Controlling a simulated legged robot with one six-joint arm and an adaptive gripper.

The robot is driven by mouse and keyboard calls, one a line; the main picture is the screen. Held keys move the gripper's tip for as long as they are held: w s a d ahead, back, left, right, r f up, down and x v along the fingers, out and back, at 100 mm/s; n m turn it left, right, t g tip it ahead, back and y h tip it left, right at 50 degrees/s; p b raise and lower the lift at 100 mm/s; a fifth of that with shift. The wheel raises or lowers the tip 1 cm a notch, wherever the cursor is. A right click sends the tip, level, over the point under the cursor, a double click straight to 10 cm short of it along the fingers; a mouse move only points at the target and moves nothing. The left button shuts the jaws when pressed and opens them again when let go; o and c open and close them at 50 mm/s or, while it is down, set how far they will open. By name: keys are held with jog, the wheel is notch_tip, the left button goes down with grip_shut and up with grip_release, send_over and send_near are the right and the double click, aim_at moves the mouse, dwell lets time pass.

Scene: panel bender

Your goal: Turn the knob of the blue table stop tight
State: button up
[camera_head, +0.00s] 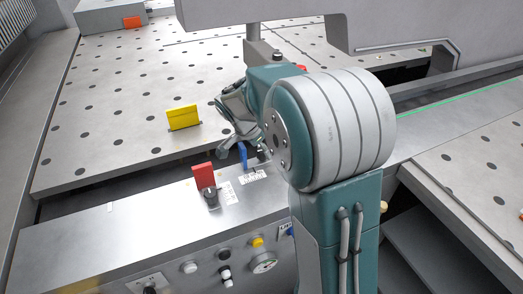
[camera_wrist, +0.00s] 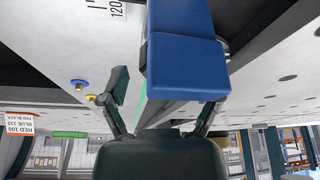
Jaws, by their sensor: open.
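The blue table stop (camera_head: 243,155) stands on the front metal ledge, partly hidden by my arm in the head view. In the wrist view the blue stop (camera_wrist: 185,68) is large and close, in front of part of my gripper (camera_wrist: 165,100). A dark round part, which looks like its knob (camera_wrist: 226,46), shows only at the edge behind the blue block. My gripper (camera_head: 232,125) is open just above and behind the blue stop in the head view. One finger shows clear of the stop; the other's tip is hidden behind it. I cannot tell whether they touch.
A red stop (camera_head: 204,176) with a black knob (camera_head: 211,196) stands on the ledge to the left. A yellow stop (camera_head: 183,117) stands on the perforated table (camera_head: 110,95). Buttons and a gauge (camera_head: 264,262) line the front panel. A grey beam (camera_head: 255,12) hangs above.

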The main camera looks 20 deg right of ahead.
jog(key=w+v, duration=0.1)
jog(key=v, duration=0.9)
jog(key=shift+s+a+r, duration=0.3)
jog(key=shift+s, duration=0.2)
jog(key=s+a+n+t+y, duration=0.2)
jog(key=s+n, duration=0.5)
jog(key=s, duration=0.5)
jog(key=s+a+n+t+y, duration=0.2)
jog(key=s+n, duration=0.6)
jog(key=s, duration=0.4)
jog(key=shift+a+r+t, duration=0.2)
jog(key=shift+a+t, duration=0.1)
jog(key=shift+a, duration=0.05)
